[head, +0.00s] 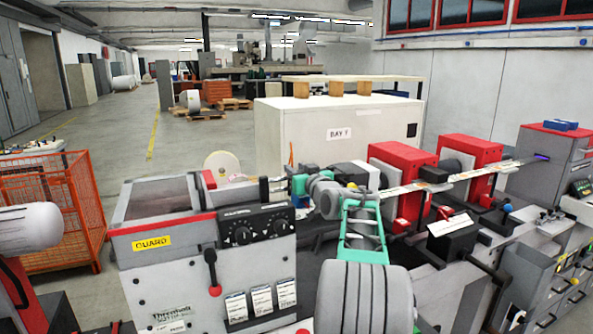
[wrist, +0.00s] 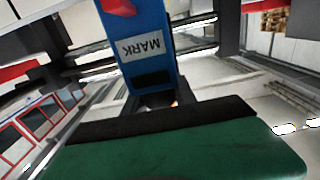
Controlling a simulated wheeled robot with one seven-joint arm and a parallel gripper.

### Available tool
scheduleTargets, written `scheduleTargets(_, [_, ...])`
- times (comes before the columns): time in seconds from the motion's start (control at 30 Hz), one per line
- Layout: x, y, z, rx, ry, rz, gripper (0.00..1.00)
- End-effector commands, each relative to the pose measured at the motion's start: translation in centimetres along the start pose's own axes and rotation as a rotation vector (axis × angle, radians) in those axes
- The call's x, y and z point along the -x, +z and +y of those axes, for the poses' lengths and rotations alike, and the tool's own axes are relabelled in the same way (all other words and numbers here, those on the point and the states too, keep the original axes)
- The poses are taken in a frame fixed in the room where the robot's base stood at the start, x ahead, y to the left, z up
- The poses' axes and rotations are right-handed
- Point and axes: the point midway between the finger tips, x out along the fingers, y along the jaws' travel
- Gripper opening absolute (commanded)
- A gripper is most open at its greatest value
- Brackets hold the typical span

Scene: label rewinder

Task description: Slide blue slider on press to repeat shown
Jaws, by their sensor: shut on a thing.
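The blue slider (wrist: 146,45) fills the upper middle of the wrist view.
A red-knobbed lever (head: 212,272) stands on the press front. A printed web (head: 455,178) runs right past red units (head: 398,180). A black box with a white card (head: 452,238) lies right of my arm. An orange mesh cage (head: 60,215) stands left; floor beyond is open.

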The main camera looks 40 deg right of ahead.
Motion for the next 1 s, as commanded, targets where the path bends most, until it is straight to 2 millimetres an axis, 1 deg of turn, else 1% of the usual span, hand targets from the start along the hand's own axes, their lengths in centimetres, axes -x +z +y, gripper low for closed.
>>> scheduleTargets(0.03, [0.00,0.00,0.00,0.000,0.000,0.000,0.16])
scheduleTargets(0.23, [0.01,-0.01,0.00,0.000,0.000,0.000,0.00])
scheduleTargets(1.0, [0.01,-0.01,0.00,0.000,0.000,0.000,0.00])
